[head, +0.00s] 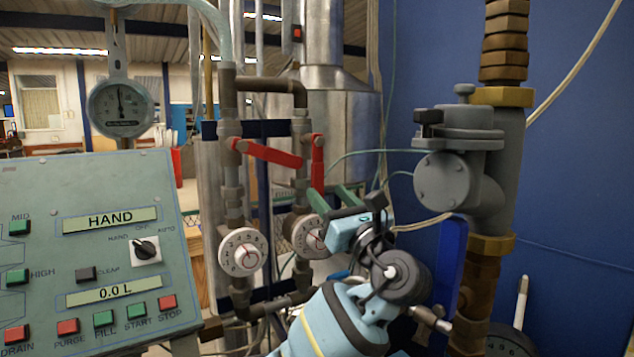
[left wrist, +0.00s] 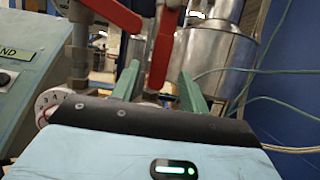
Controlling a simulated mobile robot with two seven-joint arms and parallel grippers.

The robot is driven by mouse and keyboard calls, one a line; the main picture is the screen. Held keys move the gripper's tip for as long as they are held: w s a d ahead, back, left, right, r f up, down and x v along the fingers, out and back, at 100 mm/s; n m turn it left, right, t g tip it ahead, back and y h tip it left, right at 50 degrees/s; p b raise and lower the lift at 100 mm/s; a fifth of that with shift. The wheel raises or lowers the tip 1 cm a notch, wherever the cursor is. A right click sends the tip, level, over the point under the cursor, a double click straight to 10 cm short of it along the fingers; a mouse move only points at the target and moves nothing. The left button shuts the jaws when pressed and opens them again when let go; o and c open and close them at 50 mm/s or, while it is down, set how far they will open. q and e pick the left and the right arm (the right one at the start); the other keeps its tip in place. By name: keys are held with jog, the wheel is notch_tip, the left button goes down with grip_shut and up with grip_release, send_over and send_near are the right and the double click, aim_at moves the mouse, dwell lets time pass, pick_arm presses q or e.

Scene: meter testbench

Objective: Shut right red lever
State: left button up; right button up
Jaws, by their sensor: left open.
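The right red lever (head: 318,158) hangs roughly upright along the right pipe in the head view. In the left wrist view the red lever (left wrist: 163,48) runs down between the two green fingers. My left gripper (head: 326,190) is open, at the lever's lower end, with a finger on either side in the wrist view. I cannot tell whether a finger touches it. The left red lever (head: 268,152) slants across from the left pipe toward the right one; it also shows at the top of the wrist view (left wrist: 108,14). My right gripper is not in view.
Two round white dials (head: 240,254) sit on the pipes below the levers. A green control panel (head: 100,240) stands at the left, under a gauge (head: 121,107). A thick grey valve (head: 460,170) and brown pipe stand at the right, before a blue wall (head: 580,210).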

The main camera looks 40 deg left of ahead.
aim_at(319, 184)
pick_arm(q)
jog(key=shift+x, duration=2.65)
jog(key=shift+c, duration=0.5)
grip_shut()
